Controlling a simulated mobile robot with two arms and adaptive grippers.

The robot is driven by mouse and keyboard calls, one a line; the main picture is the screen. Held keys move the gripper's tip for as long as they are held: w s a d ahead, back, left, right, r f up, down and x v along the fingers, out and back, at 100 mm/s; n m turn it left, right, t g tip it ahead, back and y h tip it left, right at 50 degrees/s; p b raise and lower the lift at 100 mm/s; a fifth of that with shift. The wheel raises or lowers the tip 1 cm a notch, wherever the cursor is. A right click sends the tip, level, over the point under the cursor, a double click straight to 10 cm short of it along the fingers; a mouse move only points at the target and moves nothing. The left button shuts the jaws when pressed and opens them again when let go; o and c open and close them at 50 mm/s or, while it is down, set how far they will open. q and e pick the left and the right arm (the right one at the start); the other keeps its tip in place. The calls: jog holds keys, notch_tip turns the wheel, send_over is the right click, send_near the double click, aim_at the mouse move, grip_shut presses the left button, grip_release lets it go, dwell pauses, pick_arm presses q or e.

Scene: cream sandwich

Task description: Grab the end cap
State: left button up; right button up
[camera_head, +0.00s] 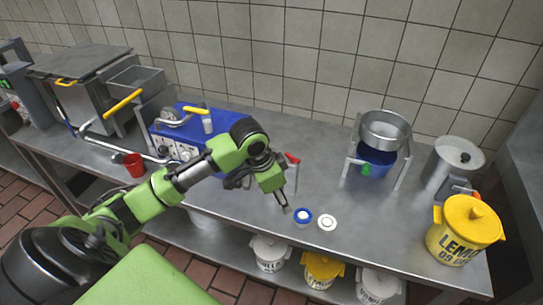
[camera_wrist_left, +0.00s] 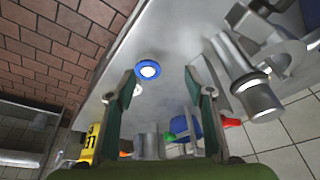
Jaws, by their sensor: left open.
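Two small round discs lie side by side on the metal counter. One is a blue ring with a white centre (camera_head: 303,216); the other is a white disc (camera_head: 327,222). I cannot tell which is the end cap. My left gripper (camera_head: 287,209) points down just left of the blue disc, and it is open and empty. In the left wrist view, the blue disc (camera_wrist_left: 148,69) shows just beyond the gap between the open fingers (camera_wrist_left: 160,78). The white disc there is partly hidden by the left finger. My right gripper is not in view.
A blue machine (camera_head: 180,135) with a metal spout and a red cup (camera_head: 134,165) stand on the left. A metal stand with a bowl (camera_head: 385,130) over a blue bucket (camera_head: 376,163) is behind. A yellow lemon tub (camera_head: 465,235) is on the right.

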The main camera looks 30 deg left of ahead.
pick_arm(q)
jog(key=w+a+r+n, duration=0.1)
jog(key=w+a+r, duration=0.2)
jog(key=a+r, duration=0.4)
jog(key=w+a+r+n, duration=0.1)
jog(key=w+a+r, duration=0.1)
jog(key=a+r, duration=0.5)
jog(key=shift+t, duration=0.4)
jog(key=w+d+f, duration=0.2)
jog(key=f, duration=0.1)
jog(key=w+d+f, duration=0.1)
jog(key=f, duration=0.1)
jog(key=shift+f+p, duration=0.1)
jog(key=shift+p, duration=0.3)
jog(key=shift+w+d+f, duration=0.15)
jog(key=shift+d+f, duration=0.05)
jog(key=shift+f, duration=0.25)
jog(key=x, duration=0.2)
jog(key=p+x, duration=0.1)
jog(key=x, duration=0.1)
jog(key=shift+d+f, duration=0.2)
jog(key=shift+d, duration=0.1)
jog(key=shift+r, duration=0.1)
jog(key=c, duration=1.3)
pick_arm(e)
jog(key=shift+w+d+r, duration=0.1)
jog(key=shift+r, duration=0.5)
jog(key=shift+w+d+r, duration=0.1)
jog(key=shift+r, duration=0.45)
